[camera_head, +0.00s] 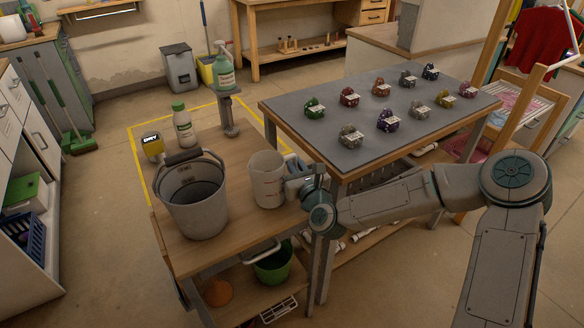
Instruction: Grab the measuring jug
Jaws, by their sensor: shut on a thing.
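The measuring jug (267,181) is a whitish, translucent cup with red marks on its side. It stands upright at the right side of the wooden bench, just right of the grey bucket (192,198). My gripper (291,184) is at the jug's right side, where the handle would be, and is shut on it. The fingertips and the handle are mostly hidden by the gripper body and the jug. The jug's base appears to be at bench height; I cannot tell whether it is lifted.
A grey-topped table (345,105) with several small coloured items stands close behind my arm.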

